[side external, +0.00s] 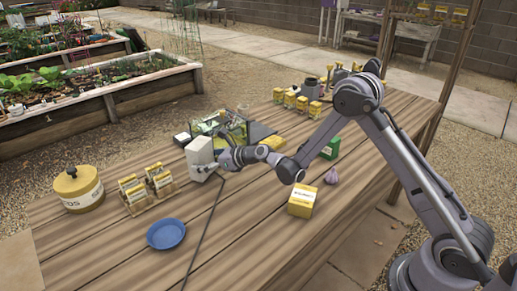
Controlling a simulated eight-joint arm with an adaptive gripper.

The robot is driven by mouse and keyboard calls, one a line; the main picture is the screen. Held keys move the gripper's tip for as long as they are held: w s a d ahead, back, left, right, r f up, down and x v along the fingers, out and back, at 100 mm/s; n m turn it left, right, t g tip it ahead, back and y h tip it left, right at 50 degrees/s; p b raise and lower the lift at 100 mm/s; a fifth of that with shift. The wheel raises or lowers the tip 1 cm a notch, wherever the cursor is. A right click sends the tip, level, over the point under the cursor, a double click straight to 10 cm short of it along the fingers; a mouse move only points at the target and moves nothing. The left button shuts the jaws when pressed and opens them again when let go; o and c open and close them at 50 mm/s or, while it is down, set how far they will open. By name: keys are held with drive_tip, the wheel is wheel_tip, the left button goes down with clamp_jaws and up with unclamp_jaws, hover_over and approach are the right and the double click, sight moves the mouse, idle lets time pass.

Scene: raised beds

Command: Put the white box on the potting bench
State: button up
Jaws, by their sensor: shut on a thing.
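The white box (199,152) is upright near the middle-left of the wooden bench top (110,235). My gripper (214,167) reaches it from the right and is shut on it. The fingers are small in this view and partly merge with the box's right side. I cannot tell whether the box's underside touches the bench or is slightly above it.
A tray of packets (232,127) stands close behind the box. Seed packets in a holder (160,179), a yellow-lidded tin (78,189) and a blue dish (166,234) lie left and in front. A yellow box (302,201), garlic bulb (332,176) and green box (330,148) are right.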

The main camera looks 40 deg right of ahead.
drive_tip(key=shift+f, duration=0.75)
drive_tip(key=o, duration=1.5)
drive_tip(key=shift+f, duration=0.15)
